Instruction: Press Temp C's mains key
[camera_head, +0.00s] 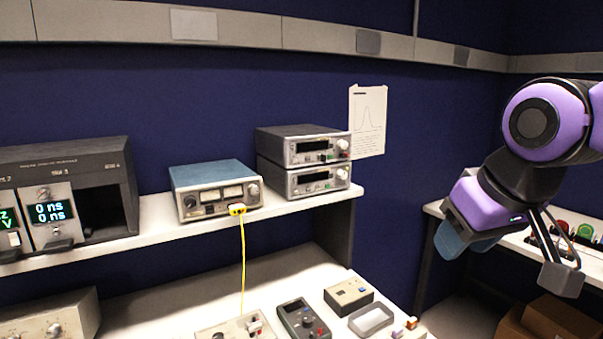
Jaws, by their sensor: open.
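No label reading Temp C is legible, so I cannot tell which instrument it is or where its mains key sits. Two stacked grey instruments, the upper one (303,147) and the lower one (305,180), stand on the right end of the shelf, with small displays and knobs on their fronts. My gripper (558,268) is open at the right, in the air and well away from the instruments. It points downward and touches nothing visible.
A dark module rack (112,160) with lit displays stands left on the shelf (180,232). Small boxes, including a dark one (302,318), and an empty tray (371,320) lie on the lower bench. A side table (595,262) and cardboard boxes (558,322) are at right.

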